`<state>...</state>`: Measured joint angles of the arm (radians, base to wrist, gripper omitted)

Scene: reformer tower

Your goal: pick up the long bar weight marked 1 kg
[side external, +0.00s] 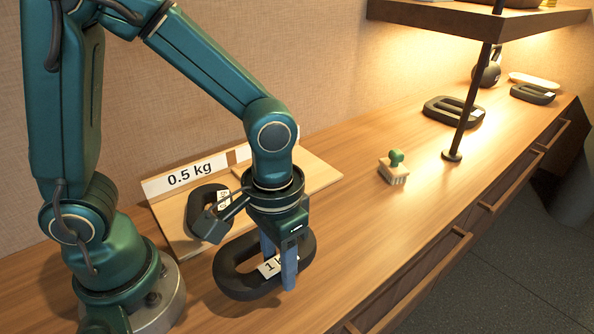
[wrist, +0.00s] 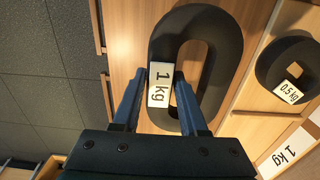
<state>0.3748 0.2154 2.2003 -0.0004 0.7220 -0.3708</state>
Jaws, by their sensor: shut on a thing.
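The dark weight labelled 1 kg (side external: 232,283) is a long oval loop with a slot through its middle. It lies flat, low at the wooden counter beside my arm's base; I cannot tell whether it touches the wood. In the wrist view the weight (wrist: 228,50) shows its white 1 kg label between my fingers. My gripper (side external: 279,272) points down and is shut on one long side of the loop. One finger of the gripper (wrist: 159,76) passes into the slot, the other runs along the outer edge.
A smaller dark 0.5 kg weight (side external: 203,200) lies on a wooden board (side external: 316,175) behind, with a 0.5 kg sign (side external: 187,174). A green-handled brush (side external: 394,168), a shelf post (side external: 468,110) and a dark loop weight (side external: 453,110) stand farther right. The counter's right front is clear.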

